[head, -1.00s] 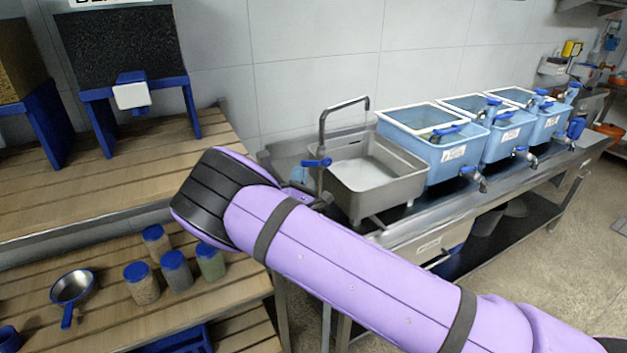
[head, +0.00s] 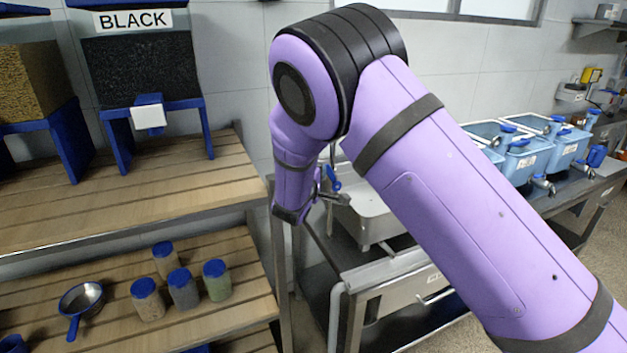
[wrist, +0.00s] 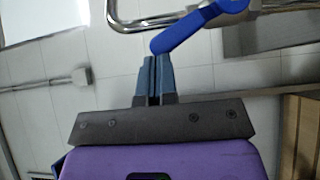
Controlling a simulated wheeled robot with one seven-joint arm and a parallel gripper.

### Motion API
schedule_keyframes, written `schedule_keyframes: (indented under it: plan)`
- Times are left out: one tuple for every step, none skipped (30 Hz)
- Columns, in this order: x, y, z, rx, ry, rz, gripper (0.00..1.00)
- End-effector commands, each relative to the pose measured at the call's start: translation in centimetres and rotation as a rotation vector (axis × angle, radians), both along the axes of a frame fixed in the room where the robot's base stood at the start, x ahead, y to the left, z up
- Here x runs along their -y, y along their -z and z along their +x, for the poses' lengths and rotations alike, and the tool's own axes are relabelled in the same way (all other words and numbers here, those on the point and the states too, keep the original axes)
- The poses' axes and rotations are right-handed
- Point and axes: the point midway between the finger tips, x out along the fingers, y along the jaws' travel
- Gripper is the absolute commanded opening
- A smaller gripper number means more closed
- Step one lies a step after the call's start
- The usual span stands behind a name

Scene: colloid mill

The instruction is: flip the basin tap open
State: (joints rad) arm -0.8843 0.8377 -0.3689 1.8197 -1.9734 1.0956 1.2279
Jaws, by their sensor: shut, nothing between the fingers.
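The basin tap is a bent metal pipe with a blue lever. In the head view its blue lever (head: 334,180) shows in the gap beside my arm; most of the pipe is hidden behind the arm. In the wrist view the blue lever (wrist: 200,25) slants up to the right from just beyond my fingertips, with the metal pipe (wrist: 125,22) behind it. My gripper (wrist: 152,60) is shut and empty, its tips at the lever's lower end; I cannot tell whether they touch. The steel basin (head: 368,222) is partly hidden by my arm.
Several blue tubs (head: 525,160) with taps stand along the steel counter at right. A wooden shelf (head: 120,200) at left carries a dispenser marked BLACK (head: 140,70). Lidded jars (head: 184,290) and a small pan (head: 82,298) sit on the lower shelf.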

Motion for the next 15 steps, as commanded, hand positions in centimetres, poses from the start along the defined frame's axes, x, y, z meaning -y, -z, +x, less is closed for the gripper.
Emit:
schedule_keyframes:
  plan:
    - [0.6, -0.6, 0.2, -0.015, 0.004, 0.044, 0.00]
    - [0.7, -0.7, 0.3, -0.027, 0.003, 0.068, 0.00]
    - [1.1, -1.0, 0.5, -0.039, 0.004, 0.101, 0.00]
    - [1.2, -1.1, 0.5, -0.051, 0.003, 0.125, 0.00]
    - [1.4, -1.2, 0.6, -0.060, 0.004, 0.148, 0.00]
    - [1.7, -1.4, 0.7, -0.073, 0.004, 0.178, 0.00]
    - [1.9, -1.5, 0.8, -0.083, 0.003, 0.198, 0.00]
    - [2.1, -1.6, 0.9, -0.092, 0.004, 0.220, 0.00]
    - [2.3, -1.8, 1.0, -0.102, 0.003, 0.247, 0.00]
    - [2.5, -1.8, 1.0, -0.112, 0.003, 0.266, 0.00]
    - [2.7, -1.9, 1.1, -0.118, 0.004, 0.282, 0.00]
    - [2.9, -2.0, 1.2, -0.129, 0.003, 0.305, 0.00]
    - [3.0, -2.1, 1.3, -0.135, 0.003, 0.320, 0.00]
    - [3.2, -2.1, 1.3, -0.142, 0.003, 0.335, 0.00]
    - [3.3, -2.2, 1.4, -0.150, 0.002, 0.353, 0.00]
